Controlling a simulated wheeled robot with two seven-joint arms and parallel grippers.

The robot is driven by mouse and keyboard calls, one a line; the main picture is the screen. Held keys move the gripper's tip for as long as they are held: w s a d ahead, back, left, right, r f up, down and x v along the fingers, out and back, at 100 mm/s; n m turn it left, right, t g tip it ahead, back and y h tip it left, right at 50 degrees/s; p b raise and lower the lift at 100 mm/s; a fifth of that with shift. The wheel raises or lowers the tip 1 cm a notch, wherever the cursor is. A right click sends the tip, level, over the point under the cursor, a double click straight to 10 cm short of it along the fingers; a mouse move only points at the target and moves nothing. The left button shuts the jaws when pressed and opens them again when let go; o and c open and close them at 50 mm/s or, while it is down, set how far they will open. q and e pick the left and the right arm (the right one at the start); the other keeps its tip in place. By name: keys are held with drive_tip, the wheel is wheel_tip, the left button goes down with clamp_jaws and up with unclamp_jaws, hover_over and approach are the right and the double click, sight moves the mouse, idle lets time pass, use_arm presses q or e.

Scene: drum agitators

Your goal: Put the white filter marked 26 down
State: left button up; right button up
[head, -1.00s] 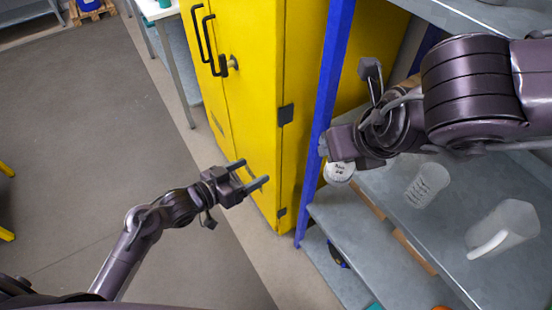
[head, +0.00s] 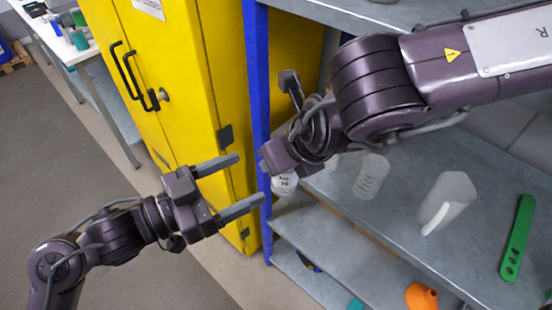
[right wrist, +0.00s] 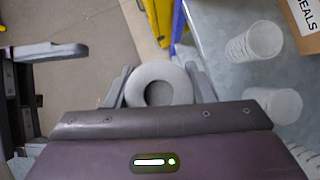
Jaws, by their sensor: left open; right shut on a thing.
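The white filter marked 26 (head: 284,185) hangs below my right gripper (head: 277,171) in the head view, in front of the shelf rack's blue post. In the right wrist view the filter shows as a pale round ring (right wrist: 160,82) between the two fingers, and my right gripper (right wrist: 160,88) is shut on it. The filter is apart from the shelf board, off its left end. My left gripper (head: 250,183) is open and empty, its fingers pointing right, close to the filter in the picture. The gripper body hides the filter's top in the head view.
A cardboard box (right wrist: 303,22) shows in the wrist view. A yellow cabinet (head: 185,80) stands left.

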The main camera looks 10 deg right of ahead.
use_arm(q)
drive_tip(key=x, duration=0.9)
drive_tip(key=shift+w+d, duration=0.1)
drive_tip(key=shift+d, duration=0.2)
drive_tip(key=c, duration=0.9)
drive_tip(key=shift+c, duration=0.8)
use_arm(e)
drive_tip(key=o, duration=1)
drive_tip(key=shift+o, duration=0.2)
drive_tip(key=shift+d+r, duration=0.1)
